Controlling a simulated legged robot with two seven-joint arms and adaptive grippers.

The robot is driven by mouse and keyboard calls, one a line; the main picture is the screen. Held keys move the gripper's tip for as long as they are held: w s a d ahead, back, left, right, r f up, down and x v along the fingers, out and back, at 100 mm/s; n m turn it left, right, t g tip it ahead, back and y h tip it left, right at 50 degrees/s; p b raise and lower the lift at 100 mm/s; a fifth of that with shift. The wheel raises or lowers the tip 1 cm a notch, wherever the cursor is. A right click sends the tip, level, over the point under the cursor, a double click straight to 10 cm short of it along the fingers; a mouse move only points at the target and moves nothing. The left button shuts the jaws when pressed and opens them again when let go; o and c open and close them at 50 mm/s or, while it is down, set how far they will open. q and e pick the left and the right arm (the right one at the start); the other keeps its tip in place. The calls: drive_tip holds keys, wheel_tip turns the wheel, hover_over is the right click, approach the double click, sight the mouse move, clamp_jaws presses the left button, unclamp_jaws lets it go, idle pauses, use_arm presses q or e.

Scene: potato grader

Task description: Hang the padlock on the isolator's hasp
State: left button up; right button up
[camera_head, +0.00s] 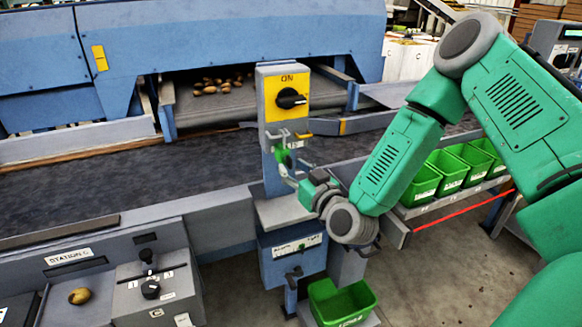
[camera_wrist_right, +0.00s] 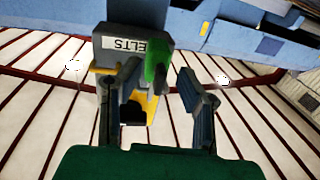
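The isolator (camera_head: 266,95) is a grey upright box with a yellow front, a black knob and the word ON. Its grey hasp (camera_head: 283,136) sticks out below the yellow plate. A green padlock (camera_head: 283,157) is just below the hasp; whether its shackle passes through the hasp is unclear. My right gripper (camera_head: 288,168) is right at the padlock. In the right wrist view its fingers (camera_wrist_right: 160,95) stand apart, with the green padlock (camera_wrist_right: 155,62) near the left finger and a visible gap to the right finger. My left gripper is out of view.
A dark conveyor belt (camera_head: 120,185) runs behind the isolator. Green bins (camera_head: 424,182) stand on a rack at right, and another green bin (camera_head: 342,303) stands below.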

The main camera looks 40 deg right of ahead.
drive_tip(key=s, duration=1.1)
drive_tip(key=shift+a, duration=0.45)
drive_tip(key=shift+f, duration=0.1)
drive_tip(key=s+a+f+n+g+y+b, duration=0.1)
drive_tip(key=s+a+f+g+y+b, duration=0.2)
drive_tip(key=f, duration=0.8)
drive_tip(key=s+a+f+n+g+y+b, duration=0.1)
drive_tip(key=s+a+f+g+b, duration=0.3)
drive_tip(key=f, duration=0.6)
drive_tip(key=s+f+g+h+b, duration=0.2)
drive_tip(key=s+f+g+b, duration=0.1)
drive_tip(key=s+f+g, duration=0.7)
drive_tip(key=s+a+f, duration=0.1)
drive_tip(key=s+f, duration=0.3)
drive_tip(key=s, duration=0.1)
drive_tip(key=shift+s+f+b, duration=0.2)
drive_tip(key=shift+f+b, duration=0.1)
drive_tip(key=shift+f, duration=0.1)
drive_tip(key=shift+d, duration=0.1)
drive_tip(key=shift+w, duration=0.15)
